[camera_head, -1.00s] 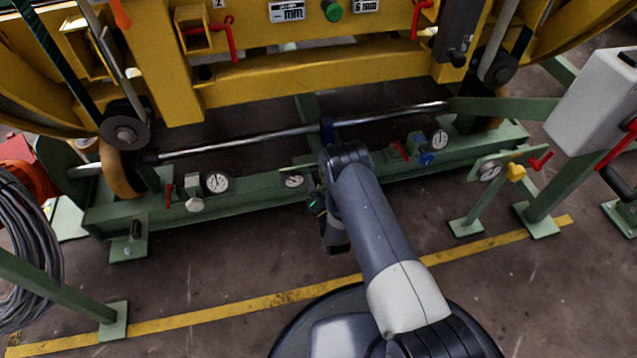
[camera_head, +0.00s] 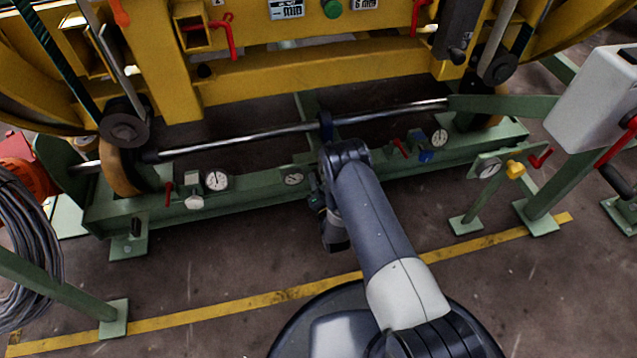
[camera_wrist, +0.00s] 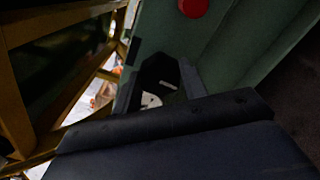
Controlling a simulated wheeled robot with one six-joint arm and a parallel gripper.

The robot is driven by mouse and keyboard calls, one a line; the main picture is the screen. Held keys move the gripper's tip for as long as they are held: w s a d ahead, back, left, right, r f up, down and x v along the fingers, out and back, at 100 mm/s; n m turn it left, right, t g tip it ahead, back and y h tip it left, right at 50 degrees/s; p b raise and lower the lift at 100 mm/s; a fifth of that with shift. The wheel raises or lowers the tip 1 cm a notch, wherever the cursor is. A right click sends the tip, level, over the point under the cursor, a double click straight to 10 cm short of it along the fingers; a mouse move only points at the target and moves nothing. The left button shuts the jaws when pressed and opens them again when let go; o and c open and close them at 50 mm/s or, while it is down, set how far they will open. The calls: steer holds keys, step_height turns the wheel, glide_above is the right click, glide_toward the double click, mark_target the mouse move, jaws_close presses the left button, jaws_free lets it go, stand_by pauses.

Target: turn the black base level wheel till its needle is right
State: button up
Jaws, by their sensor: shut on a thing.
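My gripper (camera_head: 315,188) is at the green base beam, mostly hidden behind my own arm in the head view. It is shut on the black base level wheel, which my arm hides there. In the wrist view the gripper (camera_wrist: 168,85) shows as dark shapes, and the wheel cannot be told apart from them. A small white dial (camera_head: 293,179) sits on the beam just left of the gripper; its needle is too small to read. A white disc-like face (camera_wrist: 151,100) shows between the dark parts in the wrist view.
Along the beam stand a larger dial (camera_head: 217,181), a white knob (camera_head: 194,202), a blue knob (camera_head: 425,156) and another dial (camera_head: 440,137). A side stand carries a dial (camera_head: 489,168) and yellow knob (camera_head: 515,168). A metal shaft (camera_head: 240,138) runs behind.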

steer(key=m, duration=1)
steer(key=shift+f+m, duration=0.1)
steer(key=shift+m, duration=0.2)
steer(key=m, duration=0.3)
steer(key=shift+m, duration=0.3)
steer(key=m, duration=0.3)
steer(key=shift+m, duration=5.8)
